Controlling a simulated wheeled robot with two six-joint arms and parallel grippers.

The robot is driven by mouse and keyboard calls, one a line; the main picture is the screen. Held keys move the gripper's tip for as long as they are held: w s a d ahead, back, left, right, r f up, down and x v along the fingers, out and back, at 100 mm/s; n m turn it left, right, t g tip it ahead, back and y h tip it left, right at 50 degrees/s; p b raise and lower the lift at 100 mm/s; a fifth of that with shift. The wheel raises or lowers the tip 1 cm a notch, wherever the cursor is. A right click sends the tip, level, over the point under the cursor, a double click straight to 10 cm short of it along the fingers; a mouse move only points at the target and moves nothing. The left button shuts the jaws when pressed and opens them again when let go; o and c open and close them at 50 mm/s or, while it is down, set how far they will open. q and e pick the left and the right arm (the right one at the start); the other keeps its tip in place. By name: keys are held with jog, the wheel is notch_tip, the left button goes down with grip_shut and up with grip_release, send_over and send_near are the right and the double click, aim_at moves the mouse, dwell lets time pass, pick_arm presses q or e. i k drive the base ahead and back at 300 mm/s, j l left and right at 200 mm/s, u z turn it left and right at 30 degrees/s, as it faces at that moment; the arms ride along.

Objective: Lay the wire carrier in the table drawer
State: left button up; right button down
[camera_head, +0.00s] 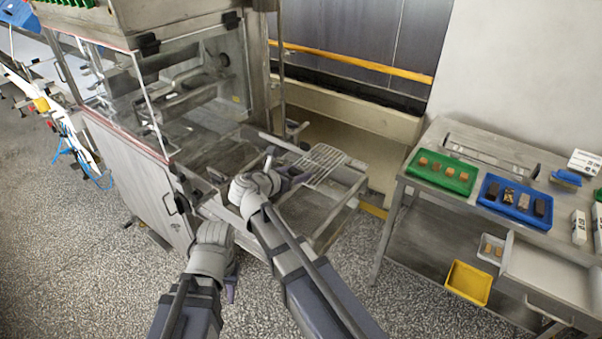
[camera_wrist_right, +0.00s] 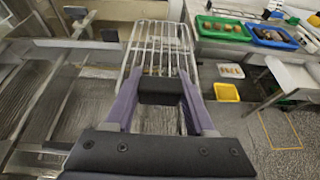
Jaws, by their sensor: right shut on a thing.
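The wire carrier (camera_head: 322,163) is a light metal wire rack at the outfeed end of the machine. It also shows in the right wrist view (camera_wrist_right: 160,42), stretching away beyond the fingers. My right gripper (camera_head: 292,176) is shut on its near end; the purple fingers show in the right wrist view (camera_wrist_right: 160,98). The table drawer (camera_head: 548,312) is pulled out at the front of the right-hand table, with a pale, empty-looking inside, well to the right of the carrier. My left gripper (camera_head: 231,288) hangs low at the machine's front, its fingers pointing down and partly hidden.
The table (camera_head: 480,222) bears a green tray (camera_head: 441,186) and a blue tray (camera_head: 492,207) with small pieces. A yellow bin (camera_head: 468,283) and a small white tray (camera_head: 494,262) are by the drawer's left side. The glass-sided machine (camera_head: 190,90) stands left. Floor between is clear.

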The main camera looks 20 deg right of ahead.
aim_at(544, 285)
jog(key=l+z, duration=0.15)
jog(key=z, duration=1.15)
jog(key=i+l, duration=0.55)
jog(key=i, duration=0.1)
